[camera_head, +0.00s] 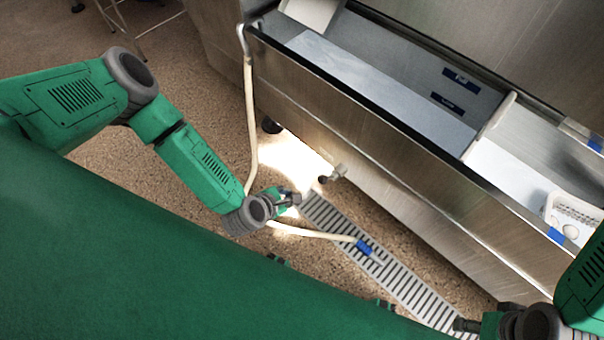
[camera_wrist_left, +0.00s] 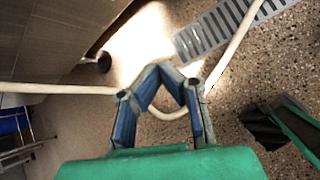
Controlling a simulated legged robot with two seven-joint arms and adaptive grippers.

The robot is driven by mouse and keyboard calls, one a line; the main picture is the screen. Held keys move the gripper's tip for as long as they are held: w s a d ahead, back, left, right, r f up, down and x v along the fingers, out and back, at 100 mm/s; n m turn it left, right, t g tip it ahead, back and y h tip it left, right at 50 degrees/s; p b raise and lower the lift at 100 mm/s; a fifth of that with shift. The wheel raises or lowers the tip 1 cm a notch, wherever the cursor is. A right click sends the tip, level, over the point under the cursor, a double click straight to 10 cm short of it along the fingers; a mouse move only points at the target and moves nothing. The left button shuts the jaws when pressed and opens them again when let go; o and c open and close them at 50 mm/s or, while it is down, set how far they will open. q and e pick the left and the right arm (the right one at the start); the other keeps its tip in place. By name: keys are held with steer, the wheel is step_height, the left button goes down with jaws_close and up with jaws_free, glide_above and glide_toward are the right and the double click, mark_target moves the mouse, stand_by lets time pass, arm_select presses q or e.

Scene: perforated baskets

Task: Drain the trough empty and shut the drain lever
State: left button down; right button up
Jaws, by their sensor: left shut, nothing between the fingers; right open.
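The stainless steel trough (camera_head: 330,91) runs diagonally across the upper right of the head view. A pale, flat surface shows inside it; I cannot tell the water level. A small metal fitting (camera_head: 334,174), perhaps the drain valve with its lever, sticks out low on the trough's front; its setting is unclear. My left gripper (camera_head: 295,198) is shut and empty, just left of and below this fitting, apart from it. Its fingertips meet in the left wrist view (camera_wrist_left: 173,70). My right gripper (camera_head: 468,325) is open at the bottom right, partly hidden by the frame edge.
A cream hose (camera_head: 250,120) hangs from the trough's left end, passes behind my left wrist and ends in a blue tip (camera_head: 364,246) over the slotted floor drain (camera_head: 405,283). A white perforated basket (camera_head: 572,217) sits in the trough's right part. A divider (camera_head: 490,125) crosses the trough.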

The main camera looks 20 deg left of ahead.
arm_select(q)
steer(key=w+d+r+m+h+p, duration=0.1)
steer(key=w+d+r+m+p, duration=0.2)
steer(key=m, duration=1.1)
steer(key=d+r+m+h+p, duration=0.25)
steer(key=m+p, duration=0.25)
steer(key=m, duration=0.9)
arm_select(e)
step_height(320, 180, up, 11)
steer(key=a+p, duration=0.2)
arm_select(q)
steer(key=m+b, duration=0.5)
steer(key=m, duration=0.4)
glide_above(329, 178)
steer(key=d, duration=0.2)
step_height(329, 178, down, 4)
steer(key=shift+s+a+f, duration=0.65)
steer(key=shift+s+a, duration=0.15)
arm_select(e)
steer(key=shift+d+f, duration=0.35)
steer(key=shift+f, duration=0.5)
steer(key=shift+d+f, duration=0.4)
steer(key=shift+f, duration=0.45)
steer(key=shift+d+f, duration=0.35)
steer(key=shift+f, duration=0.5)
